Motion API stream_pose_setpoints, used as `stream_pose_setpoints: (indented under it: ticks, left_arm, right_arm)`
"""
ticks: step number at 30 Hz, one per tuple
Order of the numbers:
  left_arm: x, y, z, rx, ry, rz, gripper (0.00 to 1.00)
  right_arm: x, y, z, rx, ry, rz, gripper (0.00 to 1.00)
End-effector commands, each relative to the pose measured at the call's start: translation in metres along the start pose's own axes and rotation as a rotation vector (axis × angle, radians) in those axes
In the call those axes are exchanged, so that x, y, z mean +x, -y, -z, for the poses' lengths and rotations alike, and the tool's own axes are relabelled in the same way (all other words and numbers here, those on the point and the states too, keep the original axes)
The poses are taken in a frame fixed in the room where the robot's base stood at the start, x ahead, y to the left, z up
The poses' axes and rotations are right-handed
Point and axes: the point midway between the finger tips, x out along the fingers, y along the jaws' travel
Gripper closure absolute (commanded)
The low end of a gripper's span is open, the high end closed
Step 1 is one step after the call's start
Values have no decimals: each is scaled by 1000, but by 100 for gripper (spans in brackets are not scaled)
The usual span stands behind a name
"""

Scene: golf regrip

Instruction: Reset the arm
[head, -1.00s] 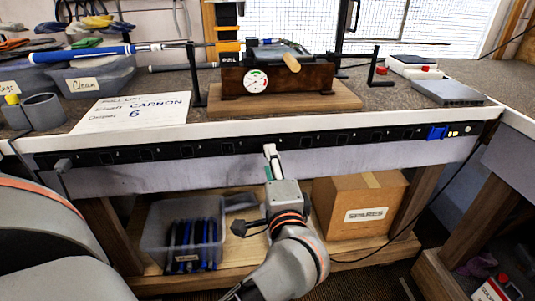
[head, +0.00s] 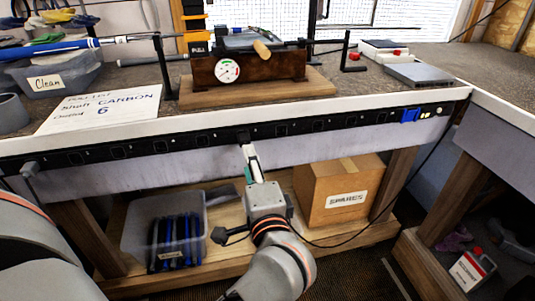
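My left gripper (head: 249,162) shows from behind, centre, in front of the bench's front edge. Its fingers point up at the black slotted rail and are seen edge-on, so their gap is hidden. I see nothing held in them. My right gripper is out of view. A club with a blue grip (head: 62,45) lies across the far left of the bench, near a dark stand (head: 164,68). A brown clamp block with a round dial (head: 228,70) sits on a wooden board (head: 300,91) behind the gripper.
Below the bench are a clear bin with dark blue items (head: 137,228) and a SPARES carton (head: 334,188). A cable runs beside my arm. A "Clean" tub (head: 48,84) is at left, a grey slab (head: 417,75) at right. Another bench (head: 500,138) borders the right.

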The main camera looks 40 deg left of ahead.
Motion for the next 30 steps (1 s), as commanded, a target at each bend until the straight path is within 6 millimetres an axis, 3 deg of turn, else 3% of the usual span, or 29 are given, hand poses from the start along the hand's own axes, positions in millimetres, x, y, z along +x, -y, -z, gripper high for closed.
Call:
stream_pose_setpoints:
  ticks: [1, 8, 11, 14, 15, 17, 23, 27, 30]
  left_arm:
    - [0, -1, 0, 1, 0, -1, 65]
    - [0, 8, 0, -8, 0, 7, 65]
    - [-1, 33, -1, -34, 0, 29, 65]
    - [-3, 76, -3, -78, 0, 67, 65]
    - [-3, 68, -7, 1, 9, 90, 65]
    - [-5, 69, -16, 176, 31, 164, 65]
    - [-28, 92, -25, 804, 127, 437, 65]
    - [-62, 94, -9, 1370, 231, 675, 65]
    - [-92, 76, 13, 1810, 325, 873, 65]
  right_arm:
    - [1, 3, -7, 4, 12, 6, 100]
    - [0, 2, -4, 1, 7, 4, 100]
    - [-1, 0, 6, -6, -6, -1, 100]
    - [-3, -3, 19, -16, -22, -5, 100]
    - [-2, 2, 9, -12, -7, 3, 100]
    - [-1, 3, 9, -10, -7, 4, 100]
    - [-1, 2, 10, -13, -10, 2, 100]
    - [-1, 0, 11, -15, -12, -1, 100]
    - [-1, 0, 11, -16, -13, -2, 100]
